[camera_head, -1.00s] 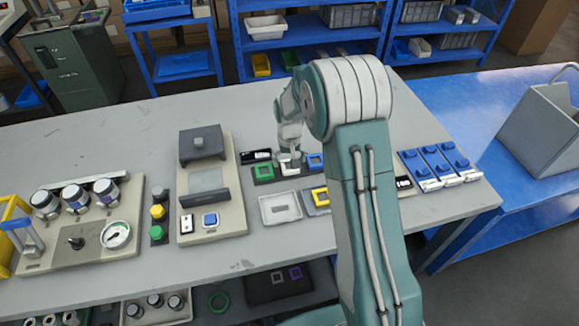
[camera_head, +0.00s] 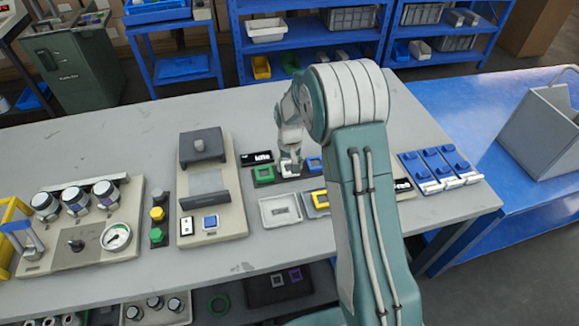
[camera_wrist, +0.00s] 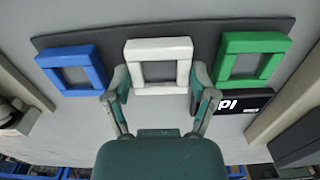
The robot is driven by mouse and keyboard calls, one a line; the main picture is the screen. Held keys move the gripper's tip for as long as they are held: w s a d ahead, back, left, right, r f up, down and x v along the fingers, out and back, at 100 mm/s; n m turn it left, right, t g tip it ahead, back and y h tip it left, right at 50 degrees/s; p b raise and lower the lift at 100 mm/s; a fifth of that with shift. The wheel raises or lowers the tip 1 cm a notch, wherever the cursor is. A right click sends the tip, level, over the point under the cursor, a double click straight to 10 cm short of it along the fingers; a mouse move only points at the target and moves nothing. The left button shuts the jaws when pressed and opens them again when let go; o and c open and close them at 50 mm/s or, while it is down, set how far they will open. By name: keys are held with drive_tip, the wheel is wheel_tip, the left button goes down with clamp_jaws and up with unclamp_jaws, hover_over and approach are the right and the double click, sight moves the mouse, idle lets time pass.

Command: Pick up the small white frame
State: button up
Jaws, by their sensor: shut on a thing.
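The small white frame (camera_wrist: 158,48) sits in the middle of a dark strip (camera_wrist: 215,22), between a blue frame (camera_wrist: 74,67) and a green frame (camera_wrist: 252,58). My gripper (camera_wrist: 160,78) has a finger at each side of the white frame and is shut on it. In the head view my gripper (camera_head: 290,164) is low over the strip and mostly hides the white frame. The green frame (camera_head: 264,175) shows to its left, and the blue frame (camera_head: 314,163) is partly hidden by my arm. I see no clear gap under the white frame.
A white tray (camera_head: 265,219) and a yellow frame (camera_head: 319,198) lie in front. A beige device with a dark block (camera_head: 203,143) stands to the left, a black label block (camera_head: 258,158) behind the green frame.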

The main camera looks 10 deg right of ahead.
drive_tip(key=r, duration=0.3)
drive_tip(key=shift+s+r, duration=0.2)
drive_tip(key=s+d+r, duration=0.1)
drive_tip(key=s+r, duration=0.8)
drive_tip(key=s, duration=0.4)
drive_tip(key=shift+s+d+r, duration=0.15)
drive_tip(key=shift+s+d, duration=0.1)
